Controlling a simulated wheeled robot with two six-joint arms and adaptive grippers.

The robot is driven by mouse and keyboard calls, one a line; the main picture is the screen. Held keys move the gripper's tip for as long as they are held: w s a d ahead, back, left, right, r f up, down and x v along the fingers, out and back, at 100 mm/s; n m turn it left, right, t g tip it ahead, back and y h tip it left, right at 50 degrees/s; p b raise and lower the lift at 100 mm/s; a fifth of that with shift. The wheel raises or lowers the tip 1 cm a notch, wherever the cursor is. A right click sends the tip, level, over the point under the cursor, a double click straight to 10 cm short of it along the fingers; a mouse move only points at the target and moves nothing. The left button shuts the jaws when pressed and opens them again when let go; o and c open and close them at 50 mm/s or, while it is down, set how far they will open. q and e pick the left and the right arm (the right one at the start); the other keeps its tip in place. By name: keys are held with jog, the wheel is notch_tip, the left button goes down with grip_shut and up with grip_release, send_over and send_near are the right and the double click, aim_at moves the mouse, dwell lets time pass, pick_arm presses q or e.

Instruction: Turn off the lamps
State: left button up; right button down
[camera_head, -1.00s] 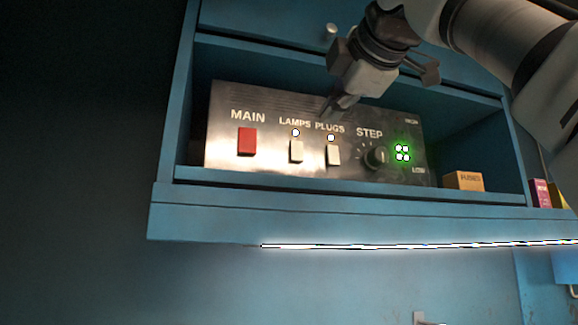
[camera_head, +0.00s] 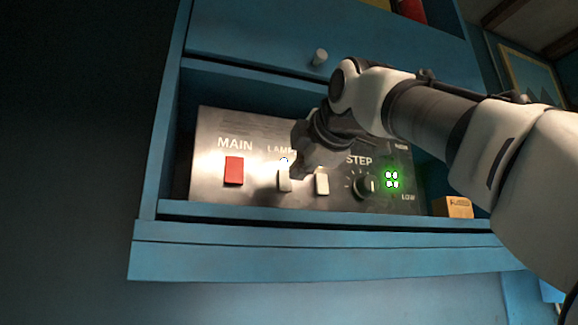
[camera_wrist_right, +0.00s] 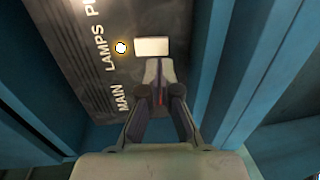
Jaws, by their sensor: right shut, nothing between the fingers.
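A metal control panel (camera_head: 260,130) stands inside the blue cabinet. Its pale LAMPS switch (camera_head: 285,180) has a glowing indicator (camera_head: 284,160) above it. My right gripper (camera_head: 298,177) is shut and empty, in front of the panel between the LAMPS and PLUGS switches, hiding part of the lettering. In the right wrist view the shut fingertips (camera_wrist_right: 157,64) are at the edge of the LAMPS switch (camera_wrist_right: 152,46); I cannot tell whether they touch it. The lit indicator (camera_wrist_right: 121,48) shows there too. My left gripper is not in view.
The red MAIN switch (camera_head: 234,170) is to the left, the pale PLUGS switch (camera_head: 322,184) to the right, then the STEP knob (camera_head: 365,187) and green lights (camera_head: 391,180). A small orange box (camera_head: 453,207) is right of the panel. The cabinet's front ledge (camera_head: 300,245) runs below.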

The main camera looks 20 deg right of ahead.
aim_at(286, 186)
jog(key=w+p, duration=0.1)
jog(key=w, duration=0.1)
jog(key=w+p, duration=0.2)
jog(key=shift+w+a+f, duration=0.1)
jog(key=shift+w+f, duration=0.1)
jog(key=shift+w, duration=0.15)
jog(key=shift+w+f, duration=0.15)
jog(key=shift+w, duration=0.05)
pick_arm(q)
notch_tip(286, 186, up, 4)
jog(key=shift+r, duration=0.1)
pick_arm(e)
jog(key=shift+s, duration=0.2)
